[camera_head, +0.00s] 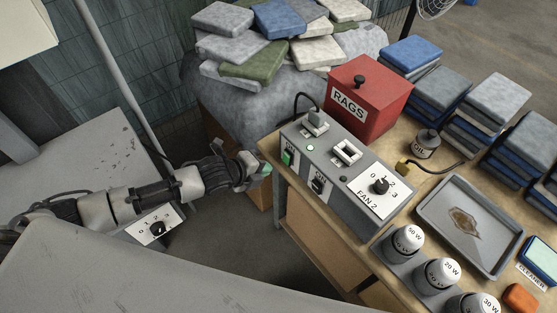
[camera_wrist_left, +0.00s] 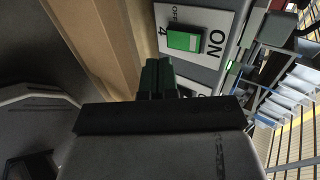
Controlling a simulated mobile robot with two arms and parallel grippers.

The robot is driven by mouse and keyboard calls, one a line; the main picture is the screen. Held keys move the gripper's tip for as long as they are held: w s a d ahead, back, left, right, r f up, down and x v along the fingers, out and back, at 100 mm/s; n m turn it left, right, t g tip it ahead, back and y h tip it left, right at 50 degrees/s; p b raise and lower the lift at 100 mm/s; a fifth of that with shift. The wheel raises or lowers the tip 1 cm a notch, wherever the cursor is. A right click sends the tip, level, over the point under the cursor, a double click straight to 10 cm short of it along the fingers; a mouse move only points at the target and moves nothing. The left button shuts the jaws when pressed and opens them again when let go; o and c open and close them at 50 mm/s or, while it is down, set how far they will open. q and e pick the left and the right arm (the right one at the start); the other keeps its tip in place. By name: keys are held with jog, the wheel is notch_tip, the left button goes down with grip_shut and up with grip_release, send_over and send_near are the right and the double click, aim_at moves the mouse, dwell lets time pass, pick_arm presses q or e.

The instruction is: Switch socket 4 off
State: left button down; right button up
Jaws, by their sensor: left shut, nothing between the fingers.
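The grey socket box (camera_head: 338,195) stands at the bench's left edge. On its front, the green rocker switch of socket 4 (camera_head: 288,158) sits at the left end. In the left wrist view this green switch (camera_wrist_left: 184,41) is on a white plate marked ON, OFF and 4. A plug (camera_head: 316,121) with a black cable sits in the socket above, and a small lamp (camera_head: 310,148) beside it glows green. My left gripper (camera_head: 264,169) is shut and empty, just left of the switch. Its dark green fingertips (camera_wrist_left: 158,79) appear apart from the switch.
A black switch (camera_head: 318,186) and the FAN 2 knob (camera_head: 380,186) sit farther along the box. The red RAGS box (camera_head: 368,98) stands behind it. White canisters (camera_head: 402,245) stand in front. A grey bag (camera_head: 232,100) with folded cloths is at the back left.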

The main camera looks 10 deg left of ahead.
aim_at(286, 157)
pick_arm(q)
jog(key=w+d, duration=0.1)
jog(key=w+d+f, duration=0.1)
jog(key=w+d, duration=0.1)
jog(key=w, duration=0.1)
jog(key=shift+w+d+f, duration=0.1)
jog(key=shift+d+f, duration=0.05)
jog(key=shift+f, duration=0.1)
jog(key=shift+f+b, duration=0.35)
jog(key=shift+b, duration=0.05)
jog(key=shift+w+r, duration=0.1)
jog(key=shift+r, duration=0.35)
jog(key=shift+w+r+p, duration=0.1)
jog(key=shift+r+p, duration=0.65)
jog(key=shift+p, duration=0.2)
